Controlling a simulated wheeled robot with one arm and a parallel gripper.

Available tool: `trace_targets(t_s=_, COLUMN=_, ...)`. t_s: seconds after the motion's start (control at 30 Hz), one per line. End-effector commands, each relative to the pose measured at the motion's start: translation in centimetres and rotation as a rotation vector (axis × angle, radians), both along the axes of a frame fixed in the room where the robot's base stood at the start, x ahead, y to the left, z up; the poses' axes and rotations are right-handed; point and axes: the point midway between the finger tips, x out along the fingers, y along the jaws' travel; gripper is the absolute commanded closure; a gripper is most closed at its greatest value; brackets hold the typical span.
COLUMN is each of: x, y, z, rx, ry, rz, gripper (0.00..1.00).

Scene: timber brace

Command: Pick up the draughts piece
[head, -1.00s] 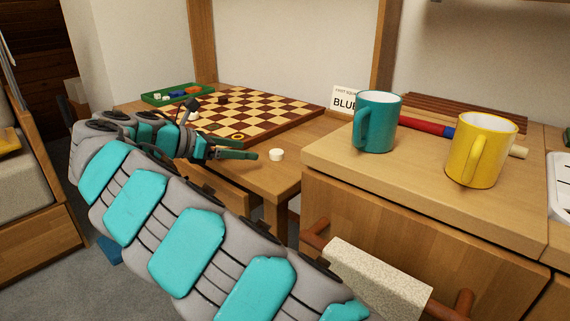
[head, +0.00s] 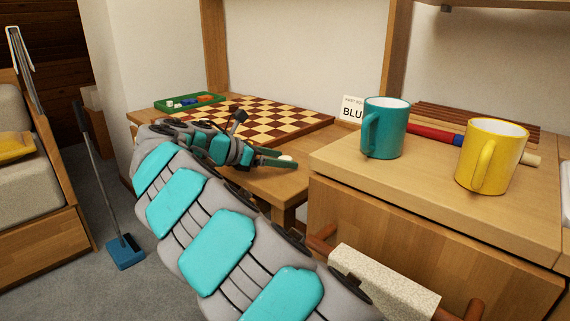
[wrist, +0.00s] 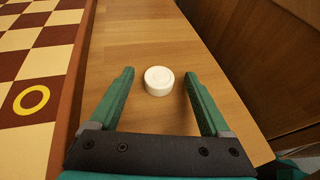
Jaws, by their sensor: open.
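The draughts piece (wrist: 158,81) is a small white disc lying flat on the wooden table, to the right of the chequered board. In the wrist view it sits between the two green fingers of my gripper (wrist: 160,88), near their tips, with a gap on each side. My gripper is open and does not touch it. In the head view the piece (head: 286,158) shows only partly, behind the fingers of my gripper (head: 292,157).
The draughts board (head: 262,120) lies to the left of the piece, with a yellow ring (wrist: 31,100) on one square. A green tray (head: 189,102) stands behind. A higher wooden cabinet (head: 440,180) with teal (head: 384,128) and yellow (head: 491,156) mugs stands to the right.

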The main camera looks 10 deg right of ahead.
Motion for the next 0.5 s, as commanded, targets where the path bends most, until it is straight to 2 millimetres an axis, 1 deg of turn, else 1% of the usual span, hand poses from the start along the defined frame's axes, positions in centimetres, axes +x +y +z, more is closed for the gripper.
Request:
trace_targets(t_s=0.1, x=0.01, y=0.05, z=0.04, rx=0.000, ry=0.000, rz=0.001, gripper=0.19)
trace_targets(t_s=0.13, x=0.02, y=0.07, z=0.04, rx=0.000, ry=0.000, rz=0.001, gripper=0.21)
trace_targets(t_s=0.5, x=0.03, y=0.09, z=0.03, rx=0.000, ry=-0.001, rz=0.002, gripper=0.63)
